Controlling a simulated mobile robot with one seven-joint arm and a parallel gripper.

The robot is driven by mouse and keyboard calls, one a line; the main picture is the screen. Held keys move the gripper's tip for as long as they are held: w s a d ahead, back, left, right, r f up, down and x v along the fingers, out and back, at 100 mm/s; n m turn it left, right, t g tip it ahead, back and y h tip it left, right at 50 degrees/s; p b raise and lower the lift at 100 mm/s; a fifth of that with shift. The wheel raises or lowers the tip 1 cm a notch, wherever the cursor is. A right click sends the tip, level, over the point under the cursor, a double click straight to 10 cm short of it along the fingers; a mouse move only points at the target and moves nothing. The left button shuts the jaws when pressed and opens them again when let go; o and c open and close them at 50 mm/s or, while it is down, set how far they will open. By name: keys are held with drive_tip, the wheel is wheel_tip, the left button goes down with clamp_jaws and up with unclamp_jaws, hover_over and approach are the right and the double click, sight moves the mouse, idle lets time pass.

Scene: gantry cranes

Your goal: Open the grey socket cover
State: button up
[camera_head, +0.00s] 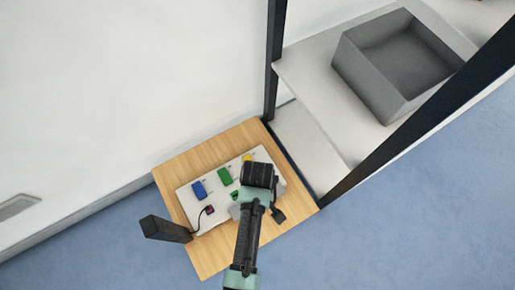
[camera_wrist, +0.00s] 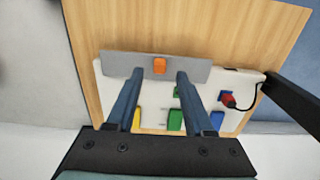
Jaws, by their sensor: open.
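A long grey plate with an orange piece at its middle (camera_wrist: 120,64) lies along one edge of the white socket board (camera_wrist: 151,105) in the wrist view. I take it for the grey socket cover; whether it is raised or flat is hard to tell. My gripper (camera_wrist: 160,74) is open and empty. Its two dark fingers are spread either side of the orange piece, with their tips overlapping the plate's near edge. Whether they touch it I cannot tell. In the head view my arm hides much of the plate and the board's right part.
Blue (camera_head: 199,190), green (camera_head: 225,176) and yellow (camera_head: 247,158) pieces sit on the board. A red plug (camera_wrist: 228,99) with a black cable is beside them. A dark post (camera_head: 166,229) stands at the wooden table's (camera_head: 207,262) left edge. A shelf holds a grey bin (camera_head: 372,85).

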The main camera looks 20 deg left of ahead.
wheel_tip(320, 180, up, 10)
drive_tip(key=p, duration=0.5)
drive_tip(key=shift+f, duration=0.2)
